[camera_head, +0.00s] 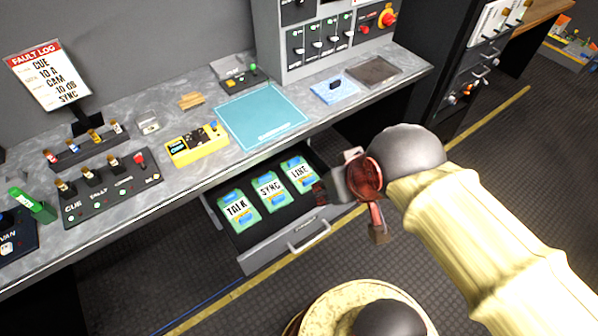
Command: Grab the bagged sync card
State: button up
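The sync card (268,188) is the middle one of three green-and-blue packets with white labels, lying in an open drawer under the counter. Its label reads SYNC. The TALK card (238,210) lies to its left and the LINE card (299,173) to its right. My gripper (349,211) is to the right of the cards, by the drawer's right side in the picture. Its reddish fingers look spread apart, with nothing seen between them. Its height above the drawer is hard to tell.
The drawer (284,252) has a front handle and raised walls. The grey counter (188,183) overhangs its back. On the counter are a teal mat (262,116), a yellow tester (197,145), a blue pad with a dark chip (335,89), and switch panels. A fault log sign (48,75) stands left.

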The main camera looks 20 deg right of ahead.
aim_at(272, 193)
jog(key=i+l+u, duration=0.2)
jog(key=l, duration=0.45)
jog(key=i+l+u, duration=0.1)
jog(key=l+u, duration=0.15)
jog(key=l, duration=0.4)
jog(key=i+l+u, duration=0.2)
jog(key=l, duration=0.5)
jog(key=k, duration=0.1)
